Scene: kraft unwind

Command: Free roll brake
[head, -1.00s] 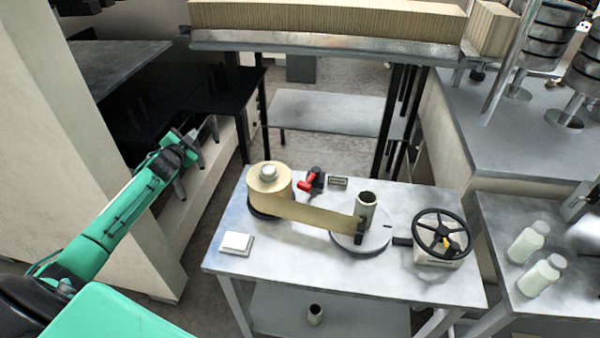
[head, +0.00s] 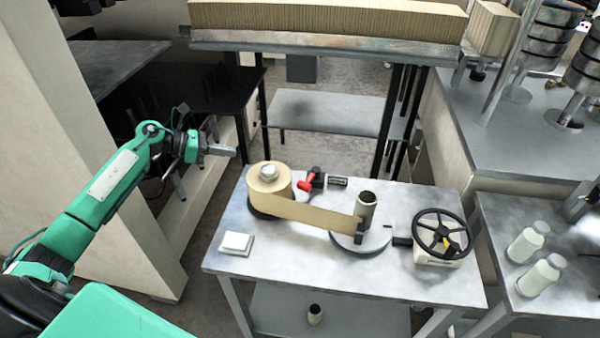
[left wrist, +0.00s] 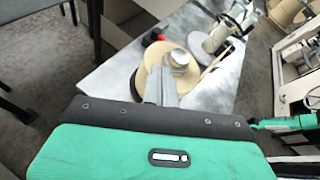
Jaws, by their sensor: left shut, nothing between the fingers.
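The kraft paper roll (head: 262,182) stands at the left of the metal table, with its strip running right to a grey core (head: 366,208) on a round plate. A small red lever (head: 307,183) on a black base stands behind the strip, just right of the roll; it looks like the brake. Its red part (left wrist: 158,35) also shows in the left wrist view, beyond the roll (left wrist: 165,62). My left gripper (head: 232,152) is shut and empty, up and left of the roll and pointing right. In the left wrist view its fingers (left wrist: 161,88) overlap the roll. My right gripper is out of view.
A black handwheel (head: 440,233) stands at the table's right. A white block (head: 236,243) lies at the front left. A small dark box (head: 338,182) is beside the lever. White bottles (head: 527,243) stand on the right-hand table. The front middle of the table (head: 300,258) is clear.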

